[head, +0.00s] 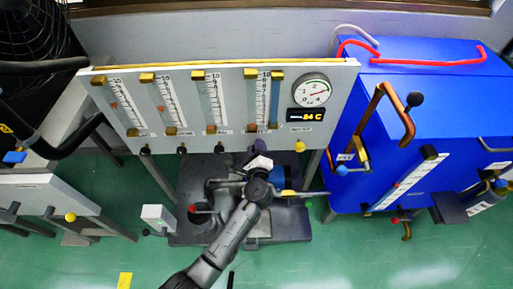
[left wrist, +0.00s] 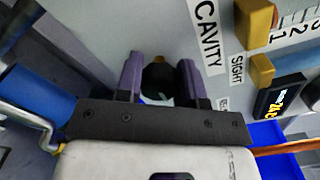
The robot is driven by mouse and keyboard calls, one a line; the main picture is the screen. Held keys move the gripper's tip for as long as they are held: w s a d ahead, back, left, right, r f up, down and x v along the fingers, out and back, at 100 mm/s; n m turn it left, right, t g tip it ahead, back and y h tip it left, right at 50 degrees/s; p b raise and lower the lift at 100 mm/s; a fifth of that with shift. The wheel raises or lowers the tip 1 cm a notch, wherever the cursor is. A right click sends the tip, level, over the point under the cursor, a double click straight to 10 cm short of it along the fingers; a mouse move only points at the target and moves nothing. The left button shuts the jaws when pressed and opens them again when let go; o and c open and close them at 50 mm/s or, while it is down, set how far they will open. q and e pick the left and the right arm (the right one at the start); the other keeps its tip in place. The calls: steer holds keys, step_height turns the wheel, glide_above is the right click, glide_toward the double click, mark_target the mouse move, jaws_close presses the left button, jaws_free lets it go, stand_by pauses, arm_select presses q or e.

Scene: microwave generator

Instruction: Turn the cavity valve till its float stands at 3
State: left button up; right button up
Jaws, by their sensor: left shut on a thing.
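The cavity flowmeter (head: 261,100) is the rightmost scaled tube on the pale panel, beside a blue sight tube (head: 275,100). Its float is too small to make out, so I cannot read its height. In the left wrist view the CAVITY label (left wrist: 207,28) and the tube's brass lower block (left wrist: 256,22) show beside the gripper. My left gripper (head: 256,156) is under the panel below this tube. In the left wrist view its purple fingers (left wrist: 160,75) are shut on a dark round knob, the cavity valve (left wrist: 157,82). My right gripper is not in view.
Three similar flowmeters stand to the left, the nearest one (head: 212,103) included. A dial gauge (head: 313,91) and a 24 C display (head: 308,115) are at right, with a yellow knob (head: 300,146) below. A blue cabinet (head: 440,115) with copper pipes stands further right.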

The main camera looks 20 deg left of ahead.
arm_select(q)
steer(key=n+b, duration=0.2)
steer(key=n, duration=0.1)
steer(key=shift+f, duration=0.15)
steer(key=n+b, duration=0.2)
steer(key=n, duration=0.1)
steer(key=shift+n+b, duration=0.5)
steer(key=shift+n, duration=0.5)
steer(key=o, duration=0.9)
steer(key=shift+o, duration=0.2)
steer(key=shift+s, duration=0.1)
